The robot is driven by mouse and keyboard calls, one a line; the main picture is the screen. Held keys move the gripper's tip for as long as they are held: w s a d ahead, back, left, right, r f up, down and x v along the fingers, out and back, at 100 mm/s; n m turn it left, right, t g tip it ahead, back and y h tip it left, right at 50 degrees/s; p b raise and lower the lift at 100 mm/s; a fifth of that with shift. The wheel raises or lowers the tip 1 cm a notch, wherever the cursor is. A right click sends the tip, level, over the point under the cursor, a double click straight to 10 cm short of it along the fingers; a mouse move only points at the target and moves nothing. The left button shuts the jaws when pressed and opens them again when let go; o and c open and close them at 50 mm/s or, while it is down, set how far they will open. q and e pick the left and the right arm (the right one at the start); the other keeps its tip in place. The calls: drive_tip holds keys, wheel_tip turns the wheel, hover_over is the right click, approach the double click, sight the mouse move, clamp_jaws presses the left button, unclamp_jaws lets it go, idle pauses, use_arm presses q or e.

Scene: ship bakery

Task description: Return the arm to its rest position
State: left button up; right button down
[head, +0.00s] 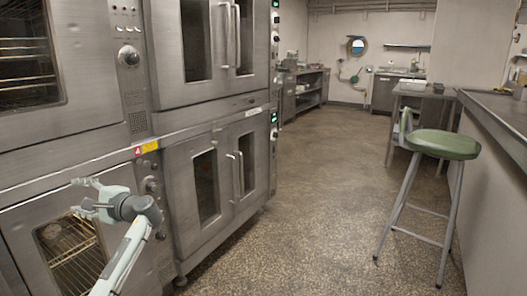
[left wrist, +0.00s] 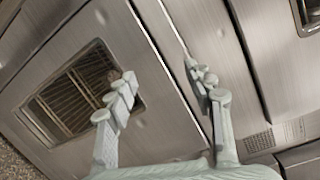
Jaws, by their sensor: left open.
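My left arm (head: 124,258) comes in from the bottom left of the head view, in front of the steel ovens. My left gripper (head: 88,199) is raised before the lower left oven door (head: 30,215). In the left wrist view its two fingers (left wrist: 165,90) are spread apart with nothing between them. The oven's steel front lies behind the fingers, and I cannot tell whether a fingertip touches it. My right gripper is not in view.
Stacked ovens (head: 110,60) fill the left side. A green stool (head: 443,145) stands at the right beside a counter (head: 500,110). The speckled floor (head: 300,190) between is clear. A steel table (head: 425,92) and a shelf unit (head: 303,90) stand farther back.

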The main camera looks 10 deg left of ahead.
use_arm(q)
drive_tip(key=w+d+f+n+t+h, duration=0.5)
drive_tip(key=w+d+f+t+h, duration=0.2)
drive_tip(key=w+d+f+h, duration=0.75)
drive_tip(key=s+d+f+g, duration=0.2)
drive_tip(key=s+d+f, duration=0.4)
drive_tip(key=s+f, duration=0.8)
drive_tip(key=s+d+f+m+g, duration=0.1)
drive_tip(key=s+d+f+g, duration=0.2)
drive_tip(key=s+f, duration=1.2)
drive_tip(key=s+d+h, duration=0.1)
drive_tip(key=s+d, duration=0.1)
drive_tip(key=s, duration=0.1)
drive_tip(key=shift+d+f+g, duration=0.25)
drive_tip(key=shift+d+g, duration=0.05)
drive_tip(key=shift+d, duration=0.05)
drive_tip(key=s+d+f, duration=0.1)
drive_tip(key=s+f, duration=0.1)
drive_tip(key=s, duration=0.3)
drive_tip(key=s+d+f+g, duration=0.1)
drive_tip(key=s, duration=0.4)
drive_tip(key=s+d+f+g, duration=0.1)
drive_tip(key=s+f, duration=0.1)
drive_tip(key=s, duration=0.4)
drive_tip(key=shift+d+f+h, duration=0.15)
drive_tip(key=shift+f+h, duration=0.1)
drive_tip(key=shift+f, duration=0.1)
drive_tip(key=shift+c, duration=0.2)
